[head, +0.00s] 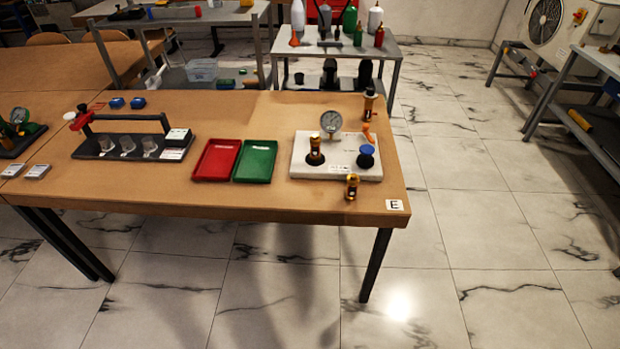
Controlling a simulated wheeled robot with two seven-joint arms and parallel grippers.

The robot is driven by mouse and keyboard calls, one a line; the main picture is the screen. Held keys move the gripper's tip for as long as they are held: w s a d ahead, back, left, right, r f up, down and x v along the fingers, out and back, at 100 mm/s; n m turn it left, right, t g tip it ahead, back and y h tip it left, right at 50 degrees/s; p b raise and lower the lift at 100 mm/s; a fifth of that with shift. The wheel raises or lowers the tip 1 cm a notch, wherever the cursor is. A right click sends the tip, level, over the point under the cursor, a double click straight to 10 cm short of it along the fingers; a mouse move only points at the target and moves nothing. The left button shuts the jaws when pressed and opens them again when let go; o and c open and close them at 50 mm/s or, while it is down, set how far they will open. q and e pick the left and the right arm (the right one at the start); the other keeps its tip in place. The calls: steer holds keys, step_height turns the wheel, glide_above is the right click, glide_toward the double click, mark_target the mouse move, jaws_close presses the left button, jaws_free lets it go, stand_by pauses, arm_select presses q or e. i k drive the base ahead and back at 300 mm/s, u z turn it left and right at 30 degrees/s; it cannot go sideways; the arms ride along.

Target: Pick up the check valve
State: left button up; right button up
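Several small brass-and-dark fittings that look like check valves show in the head view. One (352,187) stands upright near the table's front right edge, just in front of the white gauge rig base (305,170). Another (369,104) stands behind the rig near the table's back right corner. A third (315,152) stands on the rig base, left of a blue-topped knob (366,156). I cannot tell which one the task means. A round gauge (330,122) rises from the rig. Neither of my grippers is in view.
A red tray (216,160) and a green tray (256,161) lie left of the rig. A dark rack with a handle (125,150) stands further left. An orange item (368,132) lies behind the rig. The marble floor in front and right of the table (280,206) is free.

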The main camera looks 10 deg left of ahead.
mark_target(315, 141)
steer(key=z, duration=1.8)
steer(key=k, duration=0.1)
steer(key=u, duration=2.95)
steer(key=i, duration=0.8)
steer(key=u, duration=0.05)
